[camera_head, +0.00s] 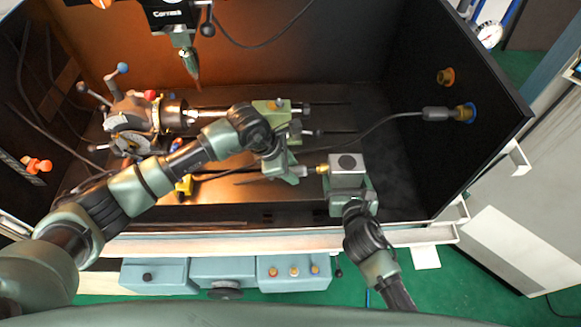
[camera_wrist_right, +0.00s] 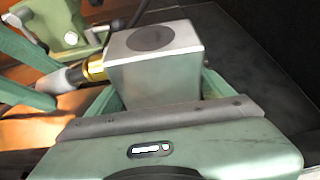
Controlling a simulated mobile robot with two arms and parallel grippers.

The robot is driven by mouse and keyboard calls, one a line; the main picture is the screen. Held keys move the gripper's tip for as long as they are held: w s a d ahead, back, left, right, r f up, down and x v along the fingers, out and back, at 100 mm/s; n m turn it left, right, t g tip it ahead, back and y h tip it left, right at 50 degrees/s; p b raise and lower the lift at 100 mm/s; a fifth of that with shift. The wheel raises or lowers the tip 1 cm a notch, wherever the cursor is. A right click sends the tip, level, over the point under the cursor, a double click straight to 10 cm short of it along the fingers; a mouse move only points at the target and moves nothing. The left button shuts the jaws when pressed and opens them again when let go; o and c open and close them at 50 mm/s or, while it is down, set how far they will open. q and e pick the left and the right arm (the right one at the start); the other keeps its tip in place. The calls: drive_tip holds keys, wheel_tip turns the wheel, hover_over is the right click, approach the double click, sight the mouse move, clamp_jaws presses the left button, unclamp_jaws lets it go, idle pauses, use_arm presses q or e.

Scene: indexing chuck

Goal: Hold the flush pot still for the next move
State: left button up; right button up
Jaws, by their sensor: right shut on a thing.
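The flush pot (camera_head: 347,168) is a bright metal block with a dark round patch on top. It sits upright in my right gripper (camera_head: 352,190), which is shut on it. The pot also shows in the right wrist view (camera_wrist_right: 155,65), between the green fingers. A brass fitting (camera_wrist_right: 95,70) with a grey sleeve (camera_wrist_right: 62,80) meets the pot's left side. My left gripper (camera_head: 290,172) is at that sleeve, with its fingers around or beside it. I cannot tell whether they clamp it.
A chuck unit (camera_head: 135,115) with knobbed levers stands at the left of the machine bed. A hose plug (camera_head: 437,113) sits in the right wall, its cable running left. A spindle head (camera_head: 183,40) hangs above. The white front sill (camera_head: 250,242) lies before the bed.

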use_arm(q)
drive_tip(key=c, duration=0.6)
drive_tip(key=shift+a, duration=0.35)
drive_tip(key=shift+a+f, duration=0.1)
drive_tip(key=shift+a, duration=0.3)
drive_tip(key=shift+s+a+f, duration=0.15)
drive_tip(key=shift+a+f, duration=0.05)
drive_tip(key=shift+a, duration=0.7)
drive_tip(key=shift+s+a+f, duration=0.1)
drive_tip(key=shift+a+f, duration=0.05)
drive_tip(key=shift+a, duration=0.75)
